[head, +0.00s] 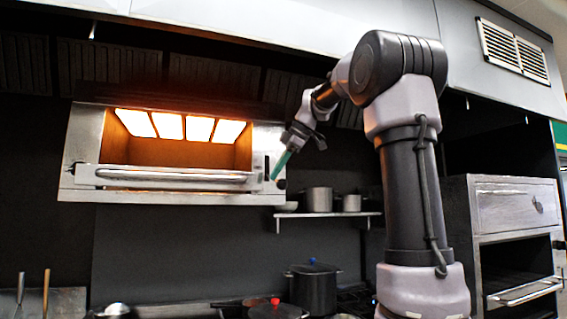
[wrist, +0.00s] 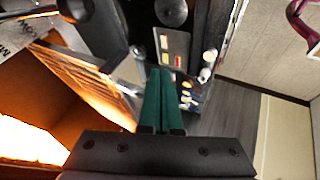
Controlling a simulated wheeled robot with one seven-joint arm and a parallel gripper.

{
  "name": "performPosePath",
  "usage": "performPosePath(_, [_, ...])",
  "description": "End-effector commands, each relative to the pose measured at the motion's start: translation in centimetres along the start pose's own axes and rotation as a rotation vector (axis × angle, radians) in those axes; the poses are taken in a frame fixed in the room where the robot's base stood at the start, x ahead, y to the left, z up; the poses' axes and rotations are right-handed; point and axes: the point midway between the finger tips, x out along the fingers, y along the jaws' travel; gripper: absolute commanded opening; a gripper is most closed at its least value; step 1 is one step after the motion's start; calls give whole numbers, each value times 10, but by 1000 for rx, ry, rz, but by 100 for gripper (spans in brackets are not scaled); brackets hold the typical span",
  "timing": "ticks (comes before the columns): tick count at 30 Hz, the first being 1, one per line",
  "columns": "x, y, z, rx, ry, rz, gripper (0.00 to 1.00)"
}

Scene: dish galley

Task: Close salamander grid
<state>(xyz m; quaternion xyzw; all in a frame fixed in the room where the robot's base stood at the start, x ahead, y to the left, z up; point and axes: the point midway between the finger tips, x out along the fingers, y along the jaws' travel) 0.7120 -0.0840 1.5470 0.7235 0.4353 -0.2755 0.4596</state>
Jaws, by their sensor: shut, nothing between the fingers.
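The salamander (head: 72,148) is a steel wall grill at the left in the head view, with several glowing panels inside. Its grid has a long front bar (head: 170,178) across the lower opening. In the wrist view the glowing orange interior (wrist: 30,140) shows at lower left. My gripper (head: 277,172) is by the salamander's right end, near its control panel. In the wrist view its green fingers (wrist: 158,85) are together and empty, pointing toward the panel (wrist: 175,45) with its small coloured marks. I cannot tell whether the fingertips touch anything.
A shelf (head: 330,214) with pots (head: 318,199) is below and right of the salamander. A black lidded pot (head: 313,290) and other pans stand on the stove below. A steel oven (head: 515,205) stands at the right. The wall under the salamander is clear.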

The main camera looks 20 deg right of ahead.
Motion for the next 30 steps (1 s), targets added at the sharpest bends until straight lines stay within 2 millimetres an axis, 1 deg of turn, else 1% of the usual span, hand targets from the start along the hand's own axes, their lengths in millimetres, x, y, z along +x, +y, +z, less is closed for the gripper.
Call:
performPosePath(1, [12, -1, 0, -1, -1, -4, 0])
performPosePath(6, [46, 1, 0, 1, 0, -3, 0])
performPosePath(9, [52, 18, 1, 1, -1, 0, 0])
performPosePath(12, [56, 28, 1, 1, -1, 1, 0])
performPosePath(15, [59, 33, 1, 1, -1, 0, 0])
performPosePath(30, [60, 37, 1, 1, -1, 0, 0])
